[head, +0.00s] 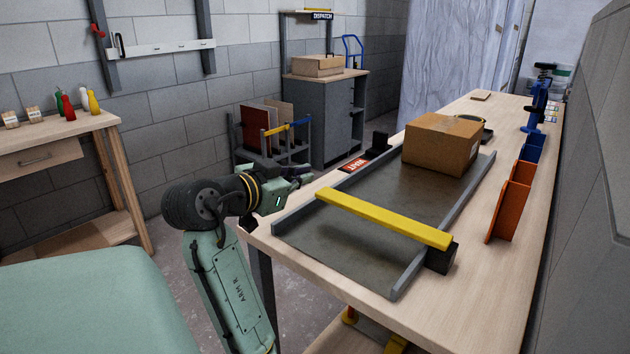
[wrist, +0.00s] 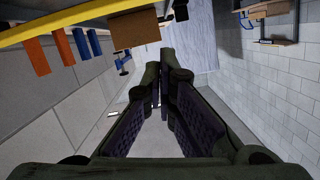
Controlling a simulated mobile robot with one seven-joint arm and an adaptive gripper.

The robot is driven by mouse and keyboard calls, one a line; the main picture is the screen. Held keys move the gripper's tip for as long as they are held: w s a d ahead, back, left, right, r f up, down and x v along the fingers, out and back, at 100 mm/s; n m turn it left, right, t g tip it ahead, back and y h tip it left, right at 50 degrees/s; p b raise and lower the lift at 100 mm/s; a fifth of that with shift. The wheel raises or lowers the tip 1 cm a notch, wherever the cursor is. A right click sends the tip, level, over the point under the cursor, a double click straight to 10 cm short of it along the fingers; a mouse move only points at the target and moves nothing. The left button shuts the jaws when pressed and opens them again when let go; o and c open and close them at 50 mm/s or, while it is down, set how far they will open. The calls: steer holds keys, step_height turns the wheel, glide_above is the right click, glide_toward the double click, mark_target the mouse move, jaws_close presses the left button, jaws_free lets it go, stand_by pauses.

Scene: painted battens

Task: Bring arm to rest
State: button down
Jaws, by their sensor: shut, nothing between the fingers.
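My gripper (head: 301,181) is beside the near left edge of the workbench (head: 490,290) in the head view, small and partly hidden by my wrist. In the wrist view my gripper (wrist: 161,92) shows its two dark fingers meeting at the tips, shut and empty. A yellow batten (head: 385,218) lies across the near part of a grey tray (head: 345,262) on the bench, to the right of my gripper and apart from it. The batten's right end is at a black block (head: 441,258). The batten (wrist: 70,20) also crosses the wrist view's top left.
A cardboard box (head: 441,145) sits at the tray's far end, with a red sign (head: 355,166) left of it. Orange (head: 508,205) and blue bins line the bench's right side. A rack of boards (head: 272,138) and a grey cabinet (head: 325,115) stand behind. Floor shows left of the bench.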

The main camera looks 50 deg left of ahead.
steer(key=shift+s+d+r, duration=0.1)
steer(key=shift+s+d, duration=0.05)
steer(key=shift+s, duration=0.2)
stand_by(0.4)
